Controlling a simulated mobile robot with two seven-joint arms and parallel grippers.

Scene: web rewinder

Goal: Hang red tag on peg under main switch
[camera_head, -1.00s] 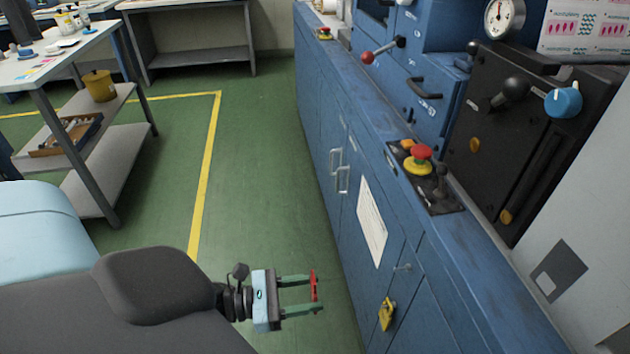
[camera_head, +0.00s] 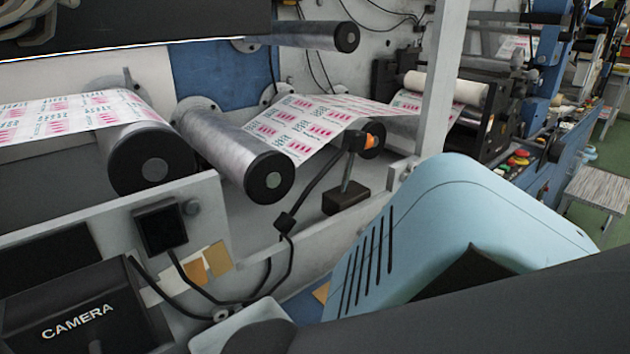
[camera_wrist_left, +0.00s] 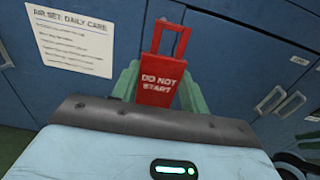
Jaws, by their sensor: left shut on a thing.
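The red tag (camera_wrist_left: 165,45), lettered "DO NOT START" and with an open loop at its top, is in the left wrist view. My left gripper (camera_wrist_left: 158,88) has its green fingers on both sides of the tag and is shut on it. The tag is held loop up, slightly tilted, in front of blue cabinet doors (camera_wrist_left: 225,50). Whether it touches them I cannot tell. Neither gripper shows in the head view. I cannot make out the main switch or its peg in the current views.
The left wrist view shows a white "AIR SET: DAILY CARE" sheet (camera_wrist_left: 70,38) and door handles (camera_wrist_left: 270,100). The head view shows rollers (camera_head: 235,150) carrying a printed web (camera_head: 300,120), a box marked "CAMERA" (camera_head: 75,310), and a distant red button (camera_head: 521,153).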

